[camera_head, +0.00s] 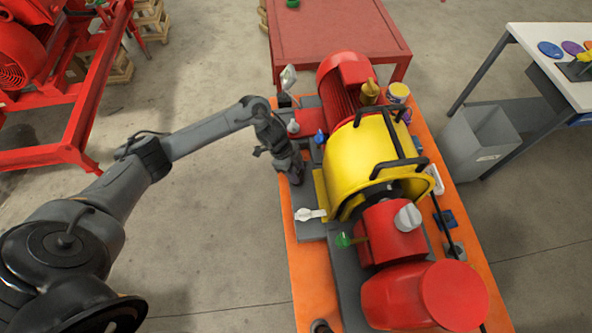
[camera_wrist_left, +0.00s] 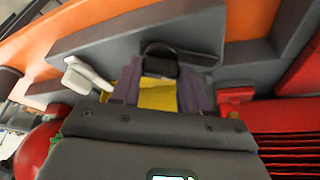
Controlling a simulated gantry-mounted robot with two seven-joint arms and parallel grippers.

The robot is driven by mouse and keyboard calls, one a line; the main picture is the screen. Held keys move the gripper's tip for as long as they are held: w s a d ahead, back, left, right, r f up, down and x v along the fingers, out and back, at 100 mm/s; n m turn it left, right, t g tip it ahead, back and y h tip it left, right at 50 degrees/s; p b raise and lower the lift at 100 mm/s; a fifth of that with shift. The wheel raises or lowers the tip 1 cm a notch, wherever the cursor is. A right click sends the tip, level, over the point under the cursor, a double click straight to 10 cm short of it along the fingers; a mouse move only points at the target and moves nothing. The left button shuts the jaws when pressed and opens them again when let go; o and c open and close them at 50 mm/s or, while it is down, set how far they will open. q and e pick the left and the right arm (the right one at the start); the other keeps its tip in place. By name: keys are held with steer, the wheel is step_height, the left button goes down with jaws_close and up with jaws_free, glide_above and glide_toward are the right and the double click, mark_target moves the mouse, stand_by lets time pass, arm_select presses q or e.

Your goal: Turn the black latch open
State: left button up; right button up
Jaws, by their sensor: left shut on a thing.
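The black latch (camera_wrist_left: 160,60) sits on the grey base of the pump skid, in the upper middle of the left wrist view. My left gripper (camera_wrist_left: 160,72) is shut on it, with one finger on each side of its near part. In the head view my left gripper (camera_head: 291,168) points down at the left edge of the skid, beside the yellow guard (camera_head: 345,165). There the gripper hides the latch. How far the latch is turned is hard to tell. My right gripper is not in view.
A white lever (camera_head: 310,214) lies close to the gripper on the near side. The red motor (camera_head: 343,80) is farther back. The floor left of the orange table (camera_head: 314,275) is clear.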

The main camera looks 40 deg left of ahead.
arm_select(q)
steer(key=shift+r+n+p, duration=0.2)
steer(key=shift+n+p, duration=0.1)
steer(key=shift+p, duration=0.45)
jaws_close()
steer(key=n+p, duration=0.1)
steer(key=p, duration=0.1)
steer(key=n+t+p, duration=0.1)
steer(key=n+p, duration=0.1)
steer(key=p, duration=0.1)
steer(key=shift+s+d+r+y, duration=0.1)
steer(key=shift+s+d+y, duration=0.05)
steer(key=shift+y, duration=0.15)
steer(key=shift+f+n+t+y+p, duration=0.2)
steer(key=shift+n+t+y+p, duration=0.25)
steer(key=shift+n+p, duration=0.85)
steer(key=o, duration=1.3)
jaws_free()
steer(key=shift+f, duration=0.1)
steer(key=v, duration=1)
steer(key=shift+r+p, duration=0.35)
steer(key=shift+p, duration=0.05)
